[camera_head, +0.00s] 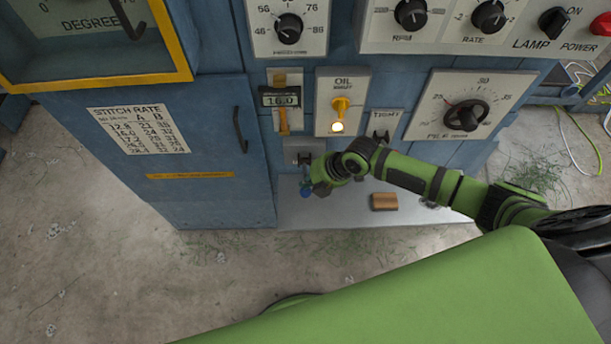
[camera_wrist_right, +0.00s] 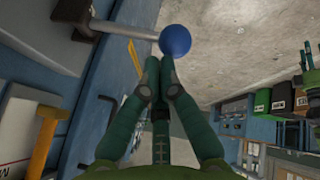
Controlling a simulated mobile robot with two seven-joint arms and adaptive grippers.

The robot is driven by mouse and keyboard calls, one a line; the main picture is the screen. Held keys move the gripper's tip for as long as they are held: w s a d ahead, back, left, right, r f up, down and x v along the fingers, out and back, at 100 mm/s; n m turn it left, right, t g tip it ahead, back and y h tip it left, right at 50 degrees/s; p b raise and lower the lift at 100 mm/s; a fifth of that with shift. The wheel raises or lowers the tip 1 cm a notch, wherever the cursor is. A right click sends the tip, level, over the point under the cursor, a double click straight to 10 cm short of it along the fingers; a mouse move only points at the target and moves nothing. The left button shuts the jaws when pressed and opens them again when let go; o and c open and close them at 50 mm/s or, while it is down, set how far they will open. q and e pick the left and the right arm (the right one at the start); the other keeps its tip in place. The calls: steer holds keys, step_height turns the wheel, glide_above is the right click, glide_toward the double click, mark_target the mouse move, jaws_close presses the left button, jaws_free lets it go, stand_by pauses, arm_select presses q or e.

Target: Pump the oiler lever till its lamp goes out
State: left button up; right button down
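The white oil panel (camera_head: 324,91) is on the blue machine's front, with a yellow lever-like fitting (camera_head: 340,105) and a lit, pale yellow lamp (camera_head: 337,127) under it. Below and to the left, a metal lever with a blue ball (camera_head: 306,190) comes from a grey bracket (camera_head: 303,150); the ball shows large in the right wrist view (camera_wrist_right: 174,40). My right gripper (camera_head: 322,188) is at the blue ball. In the wrist view its fingers (camera_wrist_right: 160,64) are together, tips just below the ball, not around it; whether they touch is unclear. My left gripper is out of view.
A grey shelf (camera_head: 340,211) below the panel holds a brown block (camera_head: 384,201). A dial with a black handwheel (camera_head: 466,116) is to the right, and a blue door with a black handle (camera_head: 240,130) to the left. The concrete floor in front is open.

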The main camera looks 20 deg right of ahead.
steer(key=shift+s+a+f+b, duration=0.1)
steer(key=shift+s+f+b, duration=0.2)
steer(key=shift+f, duration=0.25)
steer(key=shift+s+a+f+b, duration=0.1)
steer(key=shift+s+f+b, duration=0.2)
steer(key=shift+f, duration=0.25)
stand_by(0.8)
stand_by(0.5)
steer(key=shift+w+d+r+p, duration=0.15)
steer(key=shift+w+r+p, duration=0.45)
steer(key=shift+r, duration=0.55)
steer(key=shift+w+d+r+p, duration=0.2)
steer(key=shift+w+r+p, duration=0.35)
steer(key=shift+r, duration=0.6)
steer(key=shift+w+d+r+p, duration=0.15)
steer(key=shift+w+r+p, duration=0.4)
steer(key=shift+r, duration=0.6)
steer(key=shift+r, duration=0.1)
steer(key=r, duration=0.1)
steer(key=w+r+p, duration=0.1)
steer(key=r, duration=0.1)
steer(key=w+r+p, duration=0.1)
steer(key=shift+d+r, duration=0.15)
steer(key=shift+d, duration=0.15)
